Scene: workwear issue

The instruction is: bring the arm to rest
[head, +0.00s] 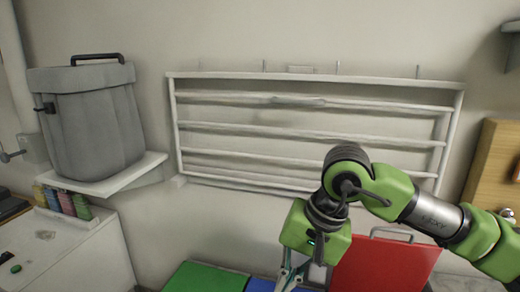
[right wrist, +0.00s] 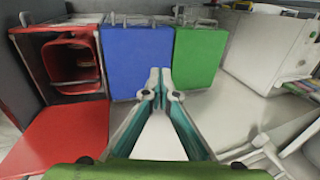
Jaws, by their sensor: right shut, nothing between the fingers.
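My right arm comes in from the right in the head view and bends down at the elbow. My right gripper (head: 290,280) hangs low, partly cut off by the bottom edge. In the right wrist view my right gripper (right wrist: 160,76) has its fingertips together with nothing between them. It points toward the blue bin (right wrist: 138,62), and I cannot tell how far away that is. My left gripper is in neither view.
A red bin (right wrist: 72,62) stands open beside the blue bin; its red panel (head: 385,265) is near my forearm. A green bin (right wrist: 198,57) stands on the other side. A wall rack (head: 310,130), grey container (head: 97,125) and white cabinet (head: 75,250) are around.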

